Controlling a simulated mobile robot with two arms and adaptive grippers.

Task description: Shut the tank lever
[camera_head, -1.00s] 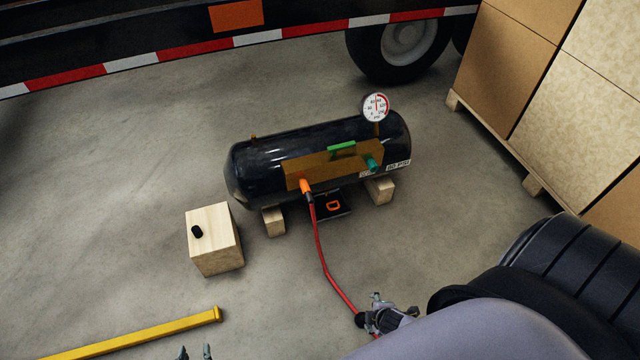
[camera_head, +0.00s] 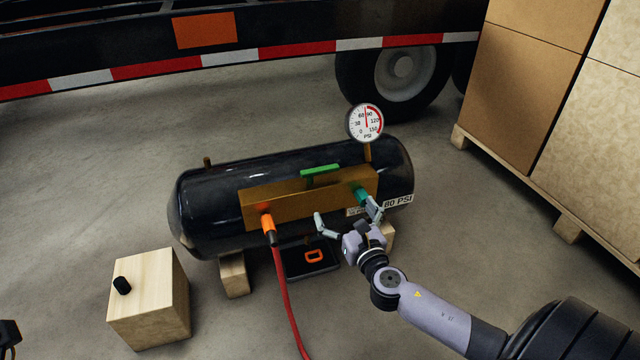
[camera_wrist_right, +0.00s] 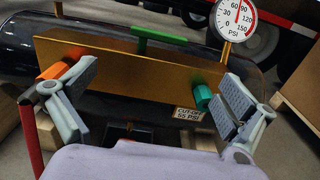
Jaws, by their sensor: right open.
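The black air tank (camera_head: 215,205) lies on its side on wooden blocks, with a brass block (camera_head: 290,203) along its front. A green lever (camera_head: 320,174) sits on the block's top edge, lying lengthwise along it; it also shows in the right wrist view (camera_wrist_right: 157,36). My right gripper (camera_head: 345,214) is open and empty before the block's right half, below the lever. Its right finger is close to the teal fitting (camera_wrist_right: 201,97); I cannot tell whether they touch. A dark part at the lower left edge may be my left gripper (camera_head: 8,338), mostly cut off.
A red hose (camera_head: 283,300) runs down from an orange connector (camera_head: 268,229). A pressure gauge (camera_head: 366,122) rises at the tank's right. A wooden block (camera_head: 150,300) stands at left, a black pad (camera_head: 312,262) under the tank, boxes on a pallet (camera_head: 555,215) at right.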

